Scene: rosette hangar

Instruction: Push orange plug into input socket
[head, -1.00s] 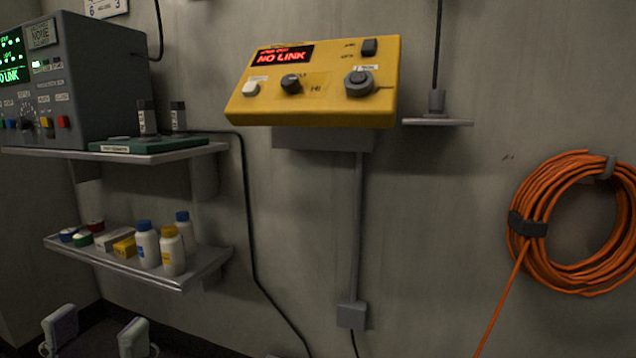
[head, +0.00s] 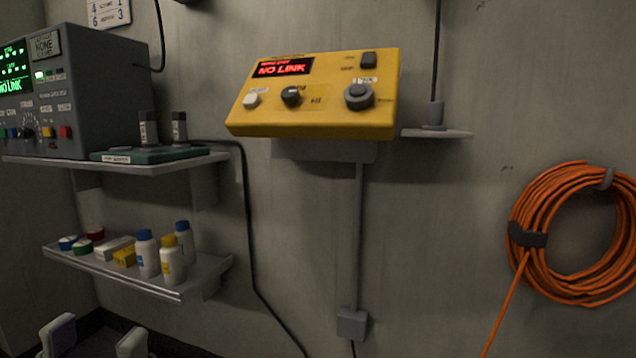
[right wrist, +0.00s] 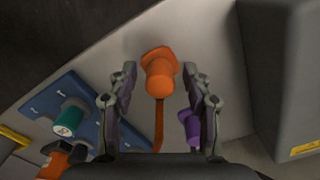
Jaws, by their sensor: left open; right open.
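The orange plug (right wrist: 160,79) shows in the right wrist view, a stubby cylinder with a wider orange collar behind it and an orange cable (right wrist: 158,125) running down from it. My right gripper (right wrist: 161,92) is open, with one finger on each side of the plug in the picture; both look apart from it, and I cannot tell the depth between them. My left gripper (head: 94,341) is open and empty at the bottom left of the head view. I cannot make out which part is the input socket.
A blue panel (right wrist: 88,97) with a green connector (right wrist: 70,119) lies left in the wrist view; a purple part (right wrist: 189,128) is by the right finger. In the head view, a yellow box (head: 325,118) reads NO LINK, shelves (head: 130,270) hold bottles, and orange cable (head: 525,205) hangs right.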

